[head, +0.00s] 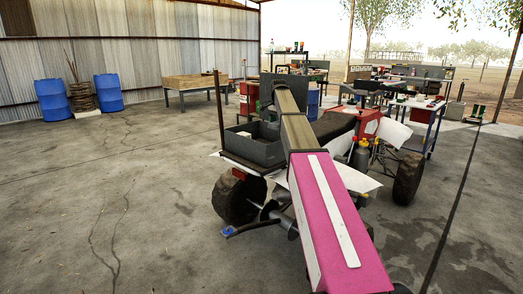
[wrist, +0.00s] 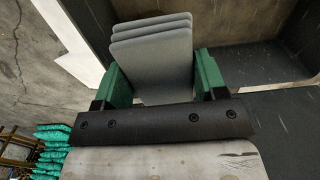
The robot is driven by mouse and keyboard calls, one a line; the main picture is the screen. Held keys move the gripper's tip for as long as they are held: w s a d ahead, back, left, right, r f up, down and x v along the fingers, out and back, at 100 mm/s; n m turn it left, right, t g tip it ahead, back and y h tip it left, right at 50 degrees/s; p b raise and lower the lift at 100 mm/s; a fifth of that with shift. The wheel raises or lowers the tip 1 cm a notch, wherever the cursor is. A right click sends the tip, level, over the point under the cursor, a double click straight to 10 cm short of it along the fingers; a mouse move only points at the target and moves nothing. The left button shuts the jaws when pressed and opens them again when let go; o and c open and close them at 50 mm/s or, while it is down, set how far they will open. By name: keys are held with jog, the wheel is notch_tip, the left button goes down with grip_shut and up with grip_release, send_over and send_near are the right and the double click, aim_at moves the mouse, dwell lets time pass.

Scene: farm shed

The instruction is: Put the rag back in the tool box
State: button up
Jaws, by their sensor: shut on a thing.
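The rag (wrist: 155,65) is a grey folded stack of flat layers in the wrist view. My gripper (wrist: 162,72) is shut on it, with a green fingertip against each side. The tool box is a dark grey open tray (head: 262,152) on the vehicle in the head view, left of my arm. In the wrist view its dark walls and floor (wrist: 285,100) lie behind and to the right of the rag. The rag appears over the box's left part; its height above the floor is unclear. My arm hides the gripper and rag in the head view.
A white panel (wrist: 55,28) borders the box at left in the wrist view. The vehicle's wheel (head: 240,198) stands below the box. Blue barrels (head: 108,92) and a wooden-topped table (head: 196,82) are farther back. The concrete floor at left is mostly clear.

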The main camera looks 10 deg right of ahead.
jog(key=f, duration=0.7)
jog(key=shift+w, duration=0.2)
jog(key=w+a, duration=0.2)
jog(key=w, duration=0.3)
jog(key=w+a, duration=0.2)
jog(key=w, duration=0.3)
jog(key=w+a, duration=0.2)
jog(key=w, duration=0.4)
jog(key=shift+a, duration=0.35)
jog(key=shift+w+a+f, duration=0.1)
jog(key=shift+a+f, duration=0.05)
jog(key=shift+f, duration=3.35)
jog(key=shift+f, duration=0.1)
jog(key=o, duration=1)
notch_tip(320, 180, up, 12)
jog(key=shift+r, duration=0.15)
